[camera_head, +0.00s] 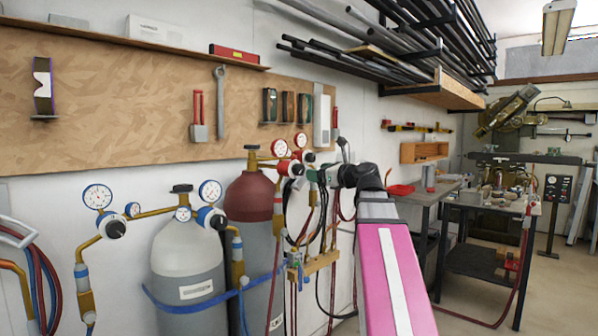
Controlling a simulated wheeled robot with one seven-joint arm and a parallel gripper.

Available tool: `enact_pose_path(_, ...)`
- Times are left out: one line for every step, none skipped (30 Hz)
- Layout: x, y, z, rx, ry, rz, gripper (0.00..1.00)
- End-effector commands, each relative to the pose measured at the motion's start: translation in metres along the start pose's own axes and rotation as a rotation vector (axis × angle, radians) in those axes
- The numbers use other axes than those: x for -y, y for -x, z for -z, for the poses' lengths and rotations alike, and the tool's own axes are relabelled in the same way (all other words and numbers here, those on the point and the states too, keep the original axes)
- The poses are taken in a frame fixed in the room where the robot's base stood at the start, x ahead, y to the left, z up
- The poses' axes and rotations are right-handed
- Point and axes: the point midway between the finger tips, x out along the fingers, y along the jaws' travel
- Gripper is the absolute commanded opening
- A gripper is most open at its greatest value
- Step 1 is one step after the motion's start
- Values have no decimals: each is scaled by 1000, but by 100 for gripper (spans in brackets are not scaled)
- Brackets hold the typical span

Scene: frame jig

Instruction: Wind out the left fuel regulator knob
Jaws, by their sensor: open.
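The maroon fuel cylinder (247,198) stands behind the grey cylinder (186,252). Red-bodied regulators with white gauges sit at its top. The left fuel regulator knob (297,169) is small, dark and round, on the left red regulator (284,168). The right fuel regulator knob (309,157) is just behind and to its right. My arm comes up from the lower right, and my gripper (315,177) points left, close to the right of the left knob in the picture. Its jaws are open. They are small and dark here, so I cannot tell whether they touch the knob.
Blue regulators (208,217) with white gauges sit on the grey cylinder. Hoses (322,215) and a brass manifold (320,262) hang below my gripper. A pegboard (120,110) with tools is behind. Workbenches (470,240) stand to the right, with open floor before them.

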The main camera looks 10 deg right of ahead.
Motion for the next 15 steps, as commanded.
enact_pose_path(1,-9,0,0,0,-1,70)
enact_pose_path(1,-14,0,-1,0,-2,70)
enact_pose_path(1,-22,0,-1,0,-3,70)
enact_pose_path(2,-27,0,-1,1,-3,70)
enact_pose_path(2,-33,0,-1,1,-2,70)
enact_pose_path(1,-40,0,-2,2,-2,70)
enact_pose_path(1,-46,0,-2,2,-3,70)
enact_pose_path(1,-51,0,-1,2,-2,70)
enact_pose_path(2,-57,0,-1,2,-1,70)
enact_pose_path(1,-62,0,-1,2,-2,70)
enact_pose_path(1,-67,0,-1,2,-2,70)
enact_pose_path(1,-72,0,-2,2,-2,70)
enact_pose_path(1,-76,0,-2,2,-1,70)
enact_pose_path(1,-79,0,-2,2,-1,70)
enact_pose_path(1,-83,1,-2,3,0,70)
